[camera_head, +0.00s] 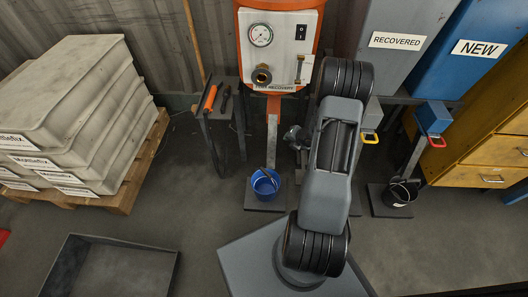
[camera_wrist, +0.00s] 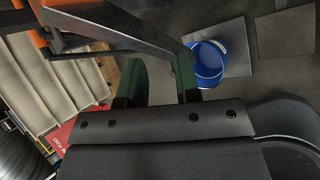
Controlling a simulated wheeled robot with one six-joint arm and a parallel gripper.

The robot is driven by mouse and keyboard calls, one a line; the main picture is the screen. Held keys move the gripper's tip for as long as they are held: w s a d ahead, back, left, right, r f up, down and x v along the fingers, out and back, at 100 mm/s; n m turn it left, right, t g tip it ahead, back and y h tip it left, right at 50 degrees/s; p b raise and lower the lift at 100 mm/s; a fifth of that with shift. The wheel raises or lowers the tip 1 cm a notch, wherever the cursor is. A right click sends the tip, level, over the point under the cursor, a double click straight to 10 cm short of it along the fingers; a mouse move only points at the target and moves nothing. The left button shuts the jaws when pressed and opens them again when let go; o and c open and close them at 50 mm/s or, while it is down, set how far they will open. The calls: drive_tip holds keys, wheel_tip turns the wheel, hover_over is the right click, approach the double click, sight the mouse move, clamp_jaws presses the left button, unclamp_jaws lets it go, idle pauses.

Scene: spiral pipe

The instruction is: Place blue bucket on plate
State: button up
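The blue bucket (camera_head: 265,184) is upright on the floor area below the orange machine, on or over a dark square plate (camera_head: 264,206). In the wrist view the blue bucket (camera_wrist: 208,64) shows to the right of my fingers, overlapping the left part of the plate (camera_wrist: 234,42). My gripper (camera_head: 297,138) is in the air to the right of and above the bucket in the head view. In the wrist view my gripper (camera_wrist: 160,72) has its two green fingers apart, with nothing between them. The bucket's handle stands near its rim.
A black bucket (camera_head: 399,193) stands on another plate at the right. A further bare plate (camera_wrist: 286,31) shows in the wrist view. The orange machine (camera_head: 277,50), a small tool stand (camera_head: 219,112), stacked bags on a pallet (camera_head: 135,165) and a grey tray (camera_head: 110,268) surround the floor.

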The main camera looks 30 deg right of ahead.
drive_tip(key=s+a+r+m+g+h, duration=0.15)
drive_tip(key=a+r+m, duration=0.25)
drive_tip(key=r+m, duration=0.4)
drive_tip(key=s+a+r+m+g+h, duration=0.1)
drive_tip(key=a+r+m+h, duration=0.25)
drive_tip(key=r+m, duration=0.5)
drive_tip(key=s+a+r+m+g+y, duration=0.1)
drive_tip(key=s+a+r+m+y, duration=0.1)
drive_tip(key=s+a+r+m, duration=0.2)
drive_tip(key=s+a+r+m+g+y, duration=0.1)
drive_tip(key=s+a+r+m, duration=0.3)
drive_tip(key=s+a, duration=0.6)
drive_tip(key=shift+s+r+m+g+y, duration=0.25)
drive_tip(key=shift+m+g+y, duration=0.2)
drive_tip(key=shift+m, duration=0.3)
wheel_tip(320, 180, up, 36)
drive_tip(key=t+p, duration=0.1)
drive_tip(key=p, duration=3.2)
drive_tip(key=shift+s+a+f+p, duration=0.15)
drive_tip(key=shift+a+f+p, duration=0.05)
drive_tip(key=shift+p, duration=0.1)
